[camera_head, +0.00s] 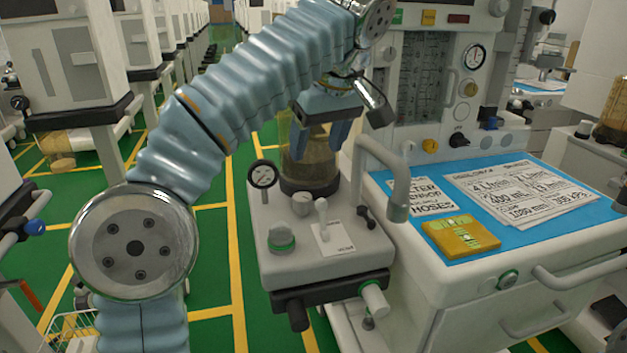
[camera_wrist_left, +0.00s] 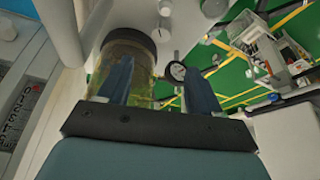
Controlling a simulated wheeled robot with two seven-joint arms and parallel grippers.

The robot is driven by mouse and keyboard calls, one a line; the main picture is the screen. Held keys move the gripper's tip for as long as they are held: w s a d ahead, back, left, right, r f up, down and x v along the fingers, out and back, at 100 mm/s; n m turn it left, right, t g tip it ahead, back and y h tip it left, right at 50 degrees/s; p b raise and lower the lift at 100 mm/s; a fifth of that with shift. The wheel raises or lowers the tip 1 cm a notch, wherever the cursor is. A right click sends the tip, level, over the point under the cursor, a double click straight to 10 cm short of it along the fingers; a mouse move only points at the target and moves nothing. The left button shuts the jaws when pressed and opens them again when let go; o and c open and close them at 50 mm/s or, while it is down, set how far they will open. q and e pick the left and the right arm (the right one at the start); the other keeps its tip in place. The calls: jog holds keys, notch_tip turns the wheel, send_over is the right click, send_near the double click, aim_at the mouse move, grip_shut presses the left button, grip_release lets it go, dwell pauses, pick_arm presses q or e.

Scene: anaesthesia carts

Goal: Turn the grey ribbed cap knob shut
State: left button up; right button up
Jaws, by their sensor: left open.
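A grey cap knob with a green ring (camera_head: 281,237) sits at the front left on top of the light grey unit (camera_head: 350,262). A smaller rounded grey knob (camera_head: 302,204) stands behind it, below the amber jar; the ribs are too small to make out on either. My left gripper (camera_head: 320,143) is open, fingers pointing down, above and behind both knobs, overlapping the jar in view. In the left wrist view the open fingers (camera_wrist_left: 156,68) show no knob between them; a grey knob (camera_wrist_left: 160,35) lies beyond the fingertips. My right gripper does not show.
The amber jar (camera_head: 312,165) is close to the fingers. A round gauge (camera_head: 263,175), a white lever (camera_head: 321,212) and a bent grey pipe (camera_head: 395,190) stand around the knobs. A blue-topped cart with papers (camera_head: 525,192) and a yellow pack (camera_head: 460,237) is at right.

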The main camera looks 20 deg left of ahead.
aim_at(302, 196)
pick_arm(q)
jog(key=b+x, duration=0.2)
jog(key=x, duration=1.1)
jog(key=shift+a+f, duration=0.15)
jog(key=shift+f, duration=0.05)
jog(key=c, duration=1)
jog(key=shift+c, duration=0.2)
